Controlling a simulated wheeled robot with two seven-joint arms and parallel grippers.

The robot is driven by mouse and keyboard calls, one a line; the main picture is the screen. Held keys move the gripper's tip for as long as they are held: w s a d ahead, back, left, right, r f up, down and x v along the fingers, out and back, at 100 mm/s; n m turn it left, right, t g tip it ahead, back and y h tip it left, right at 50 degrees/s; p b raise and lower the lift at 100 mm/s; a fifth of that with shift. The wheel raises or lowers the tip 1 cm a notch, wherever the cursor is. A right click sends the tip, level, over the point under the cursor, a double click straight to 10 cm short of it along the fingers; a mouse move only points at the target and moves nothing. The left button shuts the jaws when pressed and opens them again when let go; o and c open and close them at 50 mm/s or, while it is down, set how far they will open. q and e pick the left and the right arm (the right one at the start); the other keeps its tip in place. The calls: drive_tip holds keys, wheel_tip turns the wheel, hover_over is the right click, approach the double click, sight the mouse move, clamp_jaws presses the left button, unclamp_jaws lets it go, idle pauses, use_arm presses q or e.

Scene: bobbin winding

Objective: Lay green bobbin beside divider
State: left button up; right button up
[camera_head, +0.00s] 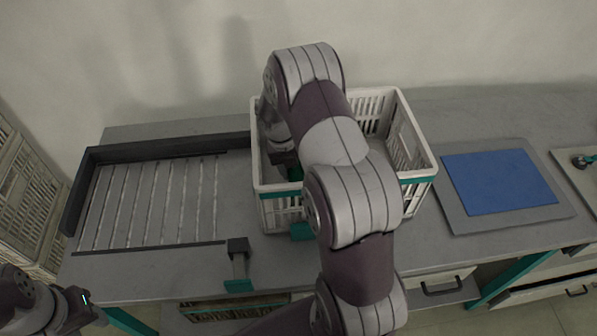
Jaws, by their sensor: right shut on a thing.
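A white slatted crate (417,157) with teal trim stands on the grey table, largely covered by my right arm. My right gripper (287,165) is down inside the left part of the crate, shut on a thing. A dark green piece, apparently the green bobbin (296,183), shows just below the gripper; most of it is hidden. I cannot make out a divider in the crate, as my arm hides the middle. My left gripper (86,306) is at the lower left, away from the crate; its fingers are too unclear to tell open or shut.
A dark-framed slatted rack (150,248) lies left of the crate, with a teal-footed bracket (238,266) at its front right corner. A blue mat (498,181) on a grey board lies to the right. Another slatted crate (25,195) stands at the far left.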

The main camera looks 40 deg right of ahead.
drive_tip(key=shift+x, duration=0.85)
drive_tip(key=shift+w+a, duration=0.15)
drive_tip(key=o, duration=1.2)
drive_tip(key=shift+f, duration=0.1)
drive_tip(key=v, duration=1.2)
drive_tip(key=shift+r, duration=0.2)
